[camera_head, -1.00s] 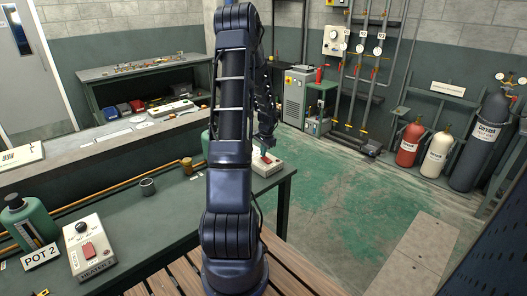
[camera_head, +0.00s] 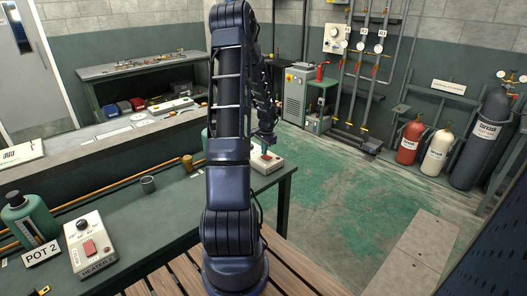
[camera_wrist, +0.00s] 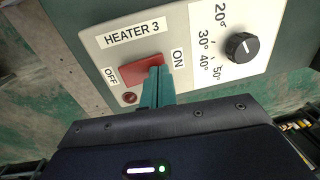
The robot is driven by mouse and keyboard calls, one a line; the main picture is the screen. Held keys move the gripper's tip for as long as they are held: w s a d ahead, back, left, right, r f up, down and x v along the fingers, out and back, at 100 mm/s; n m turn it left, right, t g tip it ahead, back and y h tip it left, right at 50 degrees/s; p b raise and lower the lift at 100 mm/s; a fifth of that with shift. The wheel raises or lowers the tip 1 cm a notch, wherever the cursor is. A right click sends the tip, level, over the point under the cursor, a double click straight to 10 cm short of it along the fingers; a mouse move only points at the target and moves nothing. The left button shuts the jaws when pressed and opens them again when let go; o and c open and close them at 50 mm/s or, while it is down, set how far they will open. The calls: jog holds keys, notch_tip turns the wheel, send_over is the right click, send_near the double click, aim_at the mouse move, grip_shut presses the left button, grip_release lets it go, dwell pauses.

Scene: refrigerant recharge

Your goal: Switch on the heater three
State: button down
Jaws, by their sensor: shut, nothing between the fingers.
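The heater three box (camera_head: 262,168) is a pale unit at the right end of the green bench. In the wrist view its face (camera_wrist: 95,38) reads "HEATER 3", with a red rocker switch (camera_wrist: 120,74) between the OFF and ON labels. A dark knob (camera_wrist: 242,47) with a temperature scale is at the right, and a small dark red lamp (camera_wrist: 129,98) is beside the switch. My gripper (camera_wrist: 158,72) is shut and empty, its teal fingertips over the ON end of the rocker. Contact and the rocker's tilt cannot be told. It also shows above the box in the head view (camera_head: 266,150).
A heater two box (camera_head: 91,248) and a green bottle (camera_head: 27,218) labelled POT 2 stand at the bench's left. Gas cylinders (camera_head: 436,152) stand far right. Floor right of the bench is clear.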

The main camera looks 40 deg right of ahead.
aim_at(262, 156)
jog(key=shift+s+r, duration=0.15)
jog(key=shift+s, duration=0.2)
notch_tip(262, 156, up, 14)
jog(key=w, duration=0.2)
dwell(0.5)
jog(key=shift+w, duration=0.1)
dwell(0.4)
jog(key=a+r+n+t, duration=0.1)
jog(key=a+r+n, duration=0.3)
jog(key=a, duration=0.5)
jog(key=a+r+n, duration=0.1)
jog(key=a+r, duration=0.5)
jog(key=a, duration=0.4)
jog(key=a+r+n+t, duration=0.1)
jog(key=a+r+n, duration=0.3)
jog(key=a, duration=0.5)
jog(key=s+a+r+n, duration=0.2)
jog(key=s+a+n, duration=0.2)
jog(key=s+a, duration=0.5)
jog(key=s+a+r+n+t, duration=0.1)
jog(key=s+a+r+n, duration=0.2)
jog(key=s+a+n, duration=0.2)
jog(key=s+a, duration=0.3)
jog(key=a, duration=0.4)
jog(key=shift+s, duration=0.4)
